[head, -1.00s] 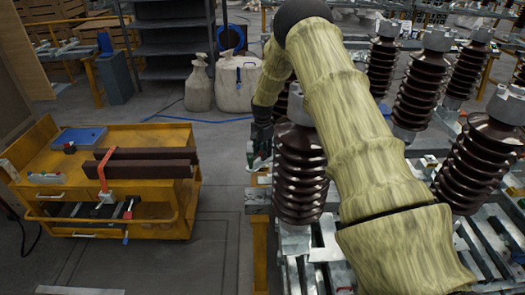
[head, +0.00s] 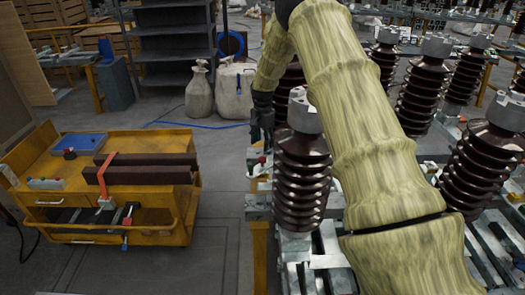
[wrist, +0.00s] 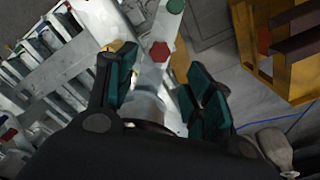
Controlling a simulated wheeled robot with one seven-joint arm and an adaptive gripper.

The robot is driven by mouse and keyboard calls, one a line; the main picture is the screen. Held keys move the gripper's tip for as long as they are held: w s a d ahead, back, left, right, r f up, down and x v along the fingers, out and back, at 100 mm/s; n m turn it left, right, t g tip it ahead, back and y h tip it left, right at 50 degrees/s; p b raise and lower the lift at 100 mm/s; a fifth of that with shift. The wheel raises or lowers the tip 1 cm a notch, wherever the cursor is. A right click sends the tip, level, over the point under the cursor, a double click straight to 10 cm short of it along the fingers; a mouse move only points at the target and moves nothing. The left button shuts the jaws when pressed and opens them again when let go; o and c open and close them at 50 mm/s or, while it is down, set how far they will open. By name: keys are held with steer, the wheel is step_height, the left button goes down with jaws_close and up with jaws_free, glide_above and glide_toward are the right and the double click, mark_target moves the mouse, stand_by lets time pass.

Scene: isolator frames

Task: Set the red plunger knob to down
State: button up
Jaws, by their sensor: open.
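A red six-sided knob (wrist: 160,52) shows in the wrist view on a pale metal frame, a little beyond the gap between my fingertips. My gripper (wrist: 158,68) is open, its dark green pads on either side, and nothing is held between them. The knob looks apart from both fingers. Its height setting cannot be told from this angle. In the head view my gripper (head: 262,136) hangs above the near-left corner of the isolator bench, and a small red spot (head: 262,160) shows just below it.
A green knob (wrist: 175,6) sits beyond the red one. Brown ribbed isolators (head: 301,175) stand right of my gripper. A yellow cart (head: 165,222) with dark beams stands at the left. Open floor (head: 222,190) lies between cart and bench.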

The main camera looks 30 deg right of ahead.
steer(key=shift+r, duration=1.65)
steer(key=shift+f, duration=0.1)
steer(key=s+a+f+n+b, duration=0.1)
steer(key=s+a+f+n, duration=0.2)
steer(key=a+f, duration=0.35)
steer(key=s+a+f+n+b, duration=0.1)
steer(key=s+a+f+n, duration=0.2)
steer(key=f, duration=0.6)
steer(key=s+a+f+n, duration=0.2)
steer(key=s+a+f, duration=0.6)
steer(key=s+f, duration=0.45)
steer(key=s+a+f+n+b, duration=0.1)
steer(key=s+a+f+n, duration=0.1)
steer(key=s, duration=0.9)
steer(key=s+a+f+n+b, duration=0.1)
steer(key=s+a, duration=0.4)
steer(key=s, duration=0.7)
steer(key=s+a+f+n+b, duration=0.1)
steer(key=s+a+f+n, duration=0.2)
steer(key=s, duration=0.8)
steer(key=shift+s+a+f+n, duration=0.15)
steer(key=shift+a+f+n, duration=0.25)
steer(key=shift+f, duration=0.35)
